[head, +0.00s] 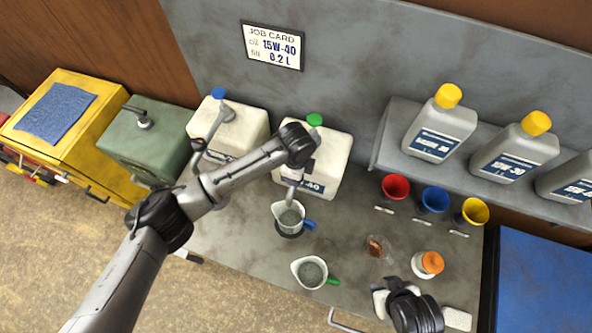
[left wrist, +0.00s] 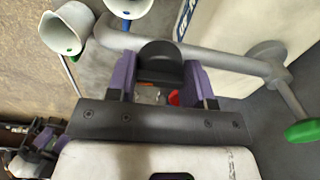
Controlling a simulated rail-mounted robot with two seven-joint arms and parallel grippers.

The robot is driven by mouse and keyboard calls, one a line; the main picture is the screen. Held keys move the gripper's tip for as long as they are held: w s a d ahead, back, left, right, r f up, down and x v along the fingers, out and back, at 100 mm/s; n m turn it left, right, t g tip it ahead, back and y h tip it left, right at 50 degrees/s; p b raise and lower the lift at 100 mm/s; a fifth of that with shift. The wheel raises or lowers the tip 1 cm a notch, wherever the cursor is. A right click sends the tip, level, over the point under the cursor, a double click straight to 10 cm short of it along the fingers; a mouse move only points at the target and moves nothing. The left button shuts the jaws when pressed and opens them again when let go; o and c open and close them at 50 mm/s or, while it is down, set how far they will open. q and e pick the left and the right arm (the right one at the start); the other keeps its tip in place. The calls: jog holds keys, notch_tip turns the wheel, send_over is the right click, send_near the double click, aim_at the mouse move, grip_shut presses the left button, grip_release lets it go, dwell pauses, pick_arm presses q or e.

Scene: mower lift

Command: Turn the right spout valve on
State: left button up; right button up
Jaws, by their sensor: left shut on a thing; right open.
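Two cream oil drums stand side by side at the back, the left one with a blue cap (head: 219,93) and the right one (head: 335,150) with a green cap (head: 314,120). My left arm crosses in front of the right drum. In the left wrist view my left gripper (left wrist: 160,80) has its purple fingers shut around a black valve knob (left wrist: 160,55) on a grey spout pipe (left wrist: 222,62). The head view does not show this grip clearly. A jug with a blue handle (head: 289,213) stands below the right spout. My right gripper (head: 412,315) is open at the lower right.
A jug with a green handle (head: 309,271) stands nearer on the bench (head: 235,240). An orange-topped container (head: 428,264) is near my right gripper. Red (head: 396,186), blue (head: 434,199) and yellow (head: 473,211) funnels sit below the shelf of grey bottles (head: 440,125).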

pick_arm(q)
jog(key=shift+r+m, duration=0.1)
jog(key=shift+m, duration=0.2)
dwell(0.4)
jog(key=o, duration=0.9)
notch_tip(320, 180, up, 14)
jog(key=b, duration=0.3)
dwell(0.4)
